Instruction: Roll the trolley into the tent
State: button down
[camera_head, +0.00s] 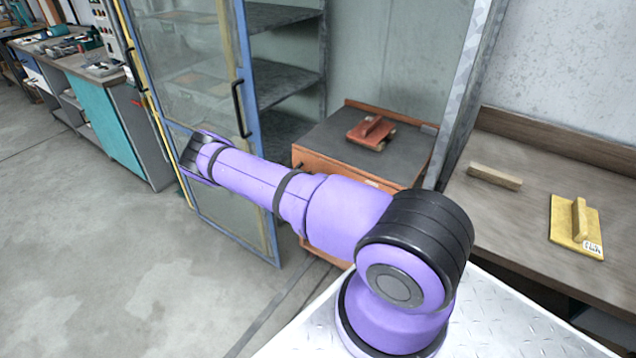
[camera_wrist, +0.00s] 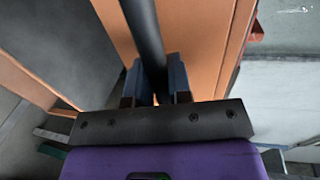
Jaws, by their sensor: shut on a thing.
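The trolley (camera_head: 318,130) is an orange-brown cart with a dark top and a raised back rim. In the head view it stands at the opening between a blue-framed glass door (camera_head: 262,190) and a pale metal post. A reddish hand float (camera_head: 372,132) lies on its top. The tall grey enclosure (camera_head: 400,45) behind it looks like the tent; I cannot tell how far inside the trolley is. In the wrist view my gripper (camera_wrist: 155,80) is shut on a black bar (camera_wrist: 143,30) in front of an orange panel (camera_wrist: 205,50), seemingly the trolley's handle. My arm hides the trolley's lower front.
The glass door stands open with a black handle (camera_head: 241,108). Grey shelves (camera_head: 285,85) are behind it. A wooden bench (camera_head: 530,225) on the right holds a wooden block (camera_head: 495,177) and a yellow float (camera_head: 577,228). Workbenches (camera_head: 125,130) line the left. The left floor is clear.

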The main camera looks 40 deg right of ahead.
jog(key=c, duration=1.1)
grip_release()
jog(key=v, duration=1)
jog(key=shift+a+r, duration=0.15)
jog(key=shift+a, duration=0.2)
